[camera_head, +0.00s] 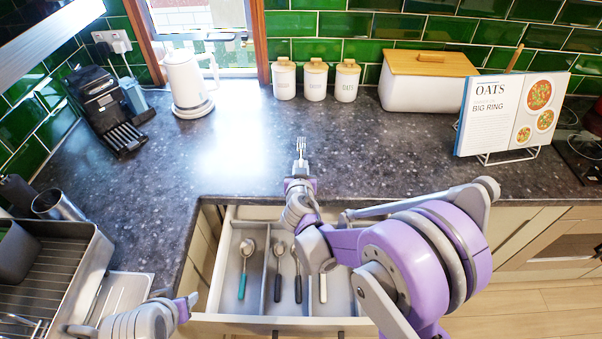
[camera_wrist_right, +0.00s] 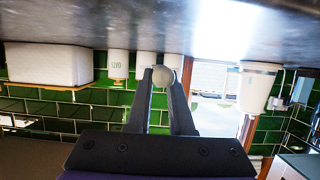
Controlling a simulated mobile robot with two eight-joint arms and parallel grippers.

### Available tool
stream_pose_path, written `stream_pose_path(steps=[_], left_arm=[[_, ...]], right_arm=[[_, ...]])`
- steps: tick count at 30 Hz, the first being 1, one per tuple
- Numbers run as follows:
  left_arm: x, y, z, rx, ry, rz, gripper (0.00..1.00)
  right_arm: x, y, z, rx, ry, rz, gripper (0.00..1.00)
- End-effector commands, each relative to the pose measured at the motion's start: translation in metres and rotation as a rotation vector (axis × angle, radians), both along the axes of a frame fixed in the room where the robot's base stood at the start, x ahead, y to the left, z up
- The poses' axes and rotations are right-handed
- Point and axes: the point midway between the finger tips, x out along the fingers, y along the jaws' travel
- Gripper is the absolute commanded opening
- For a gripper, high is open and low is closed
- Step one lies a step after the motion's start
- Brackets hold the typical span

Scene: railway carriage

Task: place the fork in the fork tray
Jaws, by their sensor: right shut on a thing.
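The fork (camera_head: 301,148) is metal, with its tines pointing away from me over the dark counter. My right gripper (camera_head: 299,180) is shut on it, above the counter's front edge. In the right wrist view, the fingers (camera_wrist_right: 165,90) close around a pale rounded end (camera_wrist_right: 163,76), seemingly the fork's. An open drawer (camera_head: 228,262) below holds a grey cutlery tray (camera_head: 262,270) with long compartments. I cannot tell which is the fork tray; my right arm hides part of the drawer. My left gripper (camera_head: 188,306) is low at the left, left of the drawer, its jaws unclear.
A teal-handled spoon (camera_head: 244,268) and dark-handled spoons (camera_head: 278,272) lie in separate compartments. A light-handled utensil (camera_head: 323,287) lies further right. A dish rack (camera_head: 60,275) stands at left. Kettle (camera_head: 186,82), canisters (camera_head: 315,80), bread box (camera_head: 425,82) and cookbook (camera_head: 510,113) stand behind. Mid-counter is clear.

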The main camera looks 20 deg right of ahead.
Motion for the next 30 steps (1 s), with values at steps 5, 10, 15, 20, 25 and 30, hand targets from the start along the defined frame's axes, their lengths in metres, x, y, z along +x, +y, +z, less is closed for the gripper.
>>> stream_pose_path(steps=[5,10,15,20,25,30], left_arm=[[-0.001,0.000,-0.003,0.000,0.003,0.000,0.50],[-0.004,0.000,-0.009,0.000,0.008,0.000,0.50],[-0.004,0.000,-0.008,0.000,0.008,0.000,0.50],[-0.004,0.000,-0.009,0.000,0.008,0.000,0.50],[-0.004,0.000,-0.010,0.000,0.009,0.000,0.50],[-0.004,0.000,-0.010,0.000,0.009,0.000,0.50]], right_arm=[[0.001,0.000,-0.014,0.001,0.000,0.000,0.00],[0.000,0.000,-0.039,0.001,0.000,0.000,0.00],[0.001,0.000,-0.040,0.001,-0.001,0.000,0.00],[0.001,0.000,-0.041,0.001,-0.001,0.000,0.00],[0.001,0.000,-0.042,0.001,-0.001,0.000,0.41],[0.001,0.000,-0.042,0.001,-0.001,0.000,0.50]])
